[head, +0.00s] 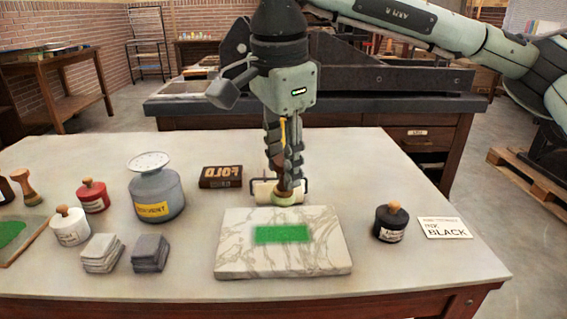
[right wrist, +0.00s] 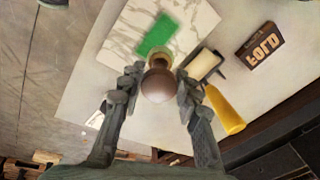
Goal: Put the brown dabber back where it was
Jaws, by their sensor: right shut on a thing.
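The brown dabber (head: 286,184) is held upright in my right gripper (head: 285,172), at the far edge of the marble slab (head: 235,258). Its pale green lower end shows below the fingers; I cannot tell whether it touches the slab. In the right wrist view its round brown handle (right wrist: 160,85) sits between the two fingers. A green ink patch (head: 282,233) lies on the slab. Another wooden dabber (head: 24,186) stands at the far left, beside a dark brown piece cut by the frame edge. My left gripper is not in view.
A roller (head: 263,188) with a yellow handle (right wrist: 227,112) lies close behind the gripper. A black jar (head: 390,224) and card (head: 445,228) lie right.

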